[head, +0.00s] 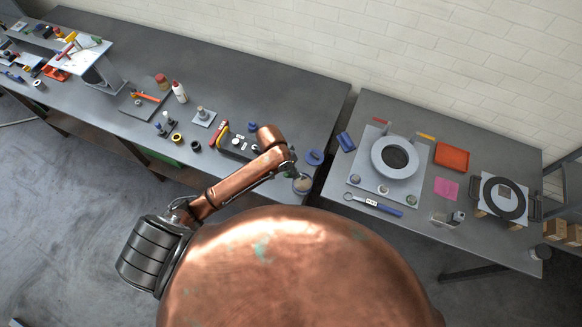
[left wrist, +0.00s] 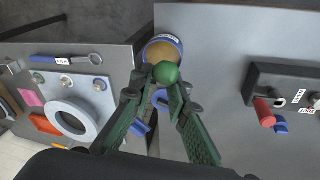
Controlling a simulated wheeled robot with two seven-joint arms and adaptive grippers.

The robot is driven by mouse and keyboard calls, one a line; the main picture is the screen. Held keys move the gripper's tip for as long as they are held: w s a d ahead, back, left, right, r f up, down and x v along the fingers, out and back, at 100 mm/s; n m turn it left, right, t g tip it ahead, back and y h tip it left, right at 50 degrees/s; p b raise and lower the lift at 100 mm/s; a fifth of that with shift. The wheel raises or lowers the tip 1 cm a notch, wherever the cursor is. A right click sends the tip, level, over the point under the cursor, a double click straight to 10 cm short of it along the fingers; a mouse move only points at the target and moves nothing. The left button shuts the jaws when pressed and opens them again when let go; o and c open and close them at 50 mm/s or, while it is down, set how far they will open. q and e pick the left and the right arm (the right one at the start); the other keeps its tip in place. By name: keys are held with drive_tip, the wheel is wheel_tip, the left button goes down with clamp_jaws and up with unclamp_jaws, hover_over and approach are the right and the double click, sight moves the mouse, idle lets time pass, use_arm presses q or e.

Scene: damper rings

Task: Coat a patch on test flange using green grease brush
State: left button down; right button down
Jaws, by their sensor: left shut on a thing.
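My left gripper (left wrist: 172,92) has its green-padded fingers shut on the green grease brush (left wrist: 167,73). Only the round green end of the brush shows; its bristles are hidden. Beyond it is an open round tin (left wrist: 162,48) with tan contents and a blue rim. In the head view this tin (head: 302,185) stands near the right end of the long table, just below my left gripper (head: 291,170). I cannot tell whether the brush touches the contents. A pale grey flange ring (head: 379,153) lies on a light plate on the right table. My right gripper is out of view.
A blue ring-shaped lid (head: 314,157) lies beside the tin. A gap separates the two tables. The right table also holds a blue-handled wrench (head: 386,210), an orange tray (head: 452,157), a pink sheet (head: 446,188) and a dark ring (head: 489,191). A black holder (left wrist: 290,85) stands close by.

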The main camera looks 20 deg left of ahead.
use_arm(q)
drive_tip(key=shift+s+f, duration=0.1)
drive_tip(key=shift+f, duration=0.55)
drive_tip(key=x, duration=0.2)
drive_tip(key=shift+a+f, duration=0.25)
drive_tip(key=shift+f, duration=0.1)
drive_tip(key=shift+a+x, duration=0.2)
drive_tip(key=shift+x, duration=0.8)
drive_tip(key=shift+s, duration=0.2)
drive_tip(key=shift+f, duration=0.25)
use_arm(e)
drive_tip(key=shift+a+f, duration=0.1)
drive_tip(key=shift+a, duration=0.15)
use_arm(q)
drive_tip(key=shift+f, duration=0.15)
drive_tip(key=shift+f, duration=0.15)
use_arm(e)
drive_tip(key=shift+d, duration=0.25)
